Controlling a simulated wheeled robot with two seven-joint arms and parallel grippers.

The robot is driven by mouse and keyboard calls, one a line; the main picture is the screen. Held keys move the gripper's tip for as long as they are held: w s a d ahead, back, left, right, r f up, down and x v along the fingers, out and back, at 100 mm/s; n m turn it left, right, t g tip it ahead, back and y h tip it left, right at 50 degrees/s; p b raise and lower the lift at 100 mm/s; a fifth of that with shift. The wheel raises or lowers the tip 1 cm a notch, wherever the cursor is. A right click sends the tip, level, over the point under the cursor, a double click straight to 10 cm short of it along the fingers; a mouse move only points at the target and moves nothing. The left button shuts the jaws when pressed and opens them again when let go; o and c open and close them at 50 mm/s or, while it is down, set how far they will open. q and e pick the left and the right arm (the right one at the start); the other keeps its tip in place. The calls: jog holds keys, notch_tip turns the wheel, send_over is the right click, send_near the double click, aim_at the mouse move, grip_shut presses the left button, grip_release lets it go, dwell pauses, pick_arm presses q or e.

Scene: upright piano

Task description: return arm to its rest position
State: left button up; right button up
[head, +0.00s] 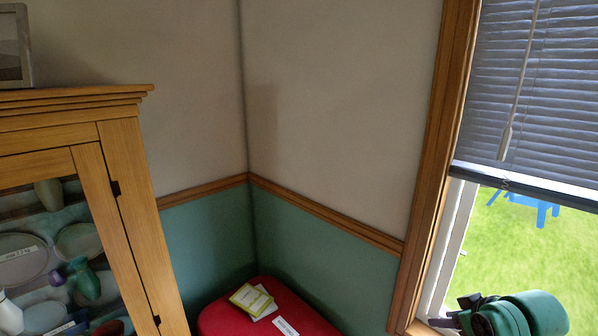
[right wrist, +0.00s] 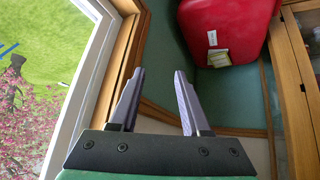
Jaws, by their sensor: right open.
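My right gripper (head: 452,312) is at the lower right of the head view, in front of the window. Its green wrist housing shows beside it. In the right wrist view, my right gripper (right wrist: 159,76) has its two dark fingers spread apart with nothing between them. It is clear of the red object. My left gripper is in neither view.
A red padded object (head: 213,320) in the corner bears booklets (head: 252,300); it also shows in the right wrist view (right wrist: 238,22). A wooden glass-front cabinet (head: 133,190) stands left. The window frame (head: 440,150) is close to my right gripper.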

jog(key=s+a+f+g, duration=0.4)
jog(key=s+a+f, duration=0.9)
jog(key=s, duration=0.3)
notch_tip(320, 180, down, 23)
jog(key=s+g, duration=0.1)
jog(key=s, duration=0.2)
jog(key=s+d+f+g, duration=0.1)
jog(key=s+d+f, duration=0.1)
jog(key=s+f, duration=1.2)
jog(key=s, duration=0.2)
jog(key=shift+s+d+f+g, duration=0.3)
jog(key=shift+d+f, duration=0.1)
